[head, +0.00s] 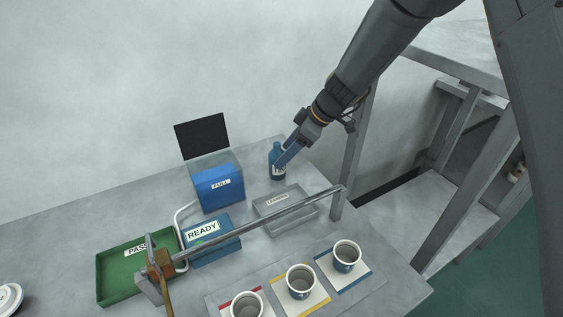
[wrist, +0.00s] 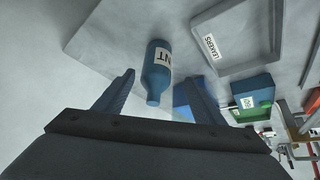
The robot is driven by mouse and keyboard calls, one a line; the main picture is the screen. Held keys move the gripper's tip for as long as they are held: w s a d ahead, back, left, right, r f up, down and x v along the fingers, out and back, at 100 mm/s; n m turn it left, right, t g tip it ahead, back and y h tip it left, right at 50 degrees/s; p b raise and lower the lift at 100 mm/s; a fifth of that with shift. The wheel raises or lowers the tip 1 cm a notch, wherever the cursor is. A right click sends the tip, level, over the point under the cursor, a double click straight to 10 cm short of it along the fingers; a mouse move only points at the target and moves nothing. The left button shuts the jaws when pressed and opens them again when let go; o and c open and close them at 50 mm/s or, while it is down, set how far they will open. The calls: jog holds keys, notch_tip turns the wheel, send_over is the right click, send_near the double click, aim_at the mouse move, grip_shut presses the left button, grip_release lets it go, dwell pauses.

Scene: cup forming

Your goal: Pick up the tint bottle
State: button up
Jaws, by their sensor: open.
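In the wrist view the bottle (wrist: 156,72) lies ahead of my gripper (wrist: 164,88), in line with the gap between the two open fingers. The label's letters "NT" show there. The fingers are apart and hold nothing. I cannot tell whether either finger touches the bottle.
The grey leakers tray (head: 309,221) is in front of the bottle. A blue box marked FULL (head: 220,199) and a READY box (head: 222,248) stand left. A metal bar (head: 265,226) crosses above the table. Several cups, one a white-rimmed cup (head: 347,257), stand at the front.

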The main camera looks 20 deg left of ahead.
jog(key=shift+w+a+f+p, duration=0.1)
jog(key=shift+a+f+p, duration=0.15)
jog(key=shift+f, duration=0.3)
jog(key=shift+w+a+f+p, duration=0.1)
jog(key=shift+f+p, duration=0.25)
jog(key=shift+f, duration=0.2)
jog(key=shift+p+x, duration=1.1)
jog(key=shift+x, duration=1.25)
jog(key=c, duration=1.2)
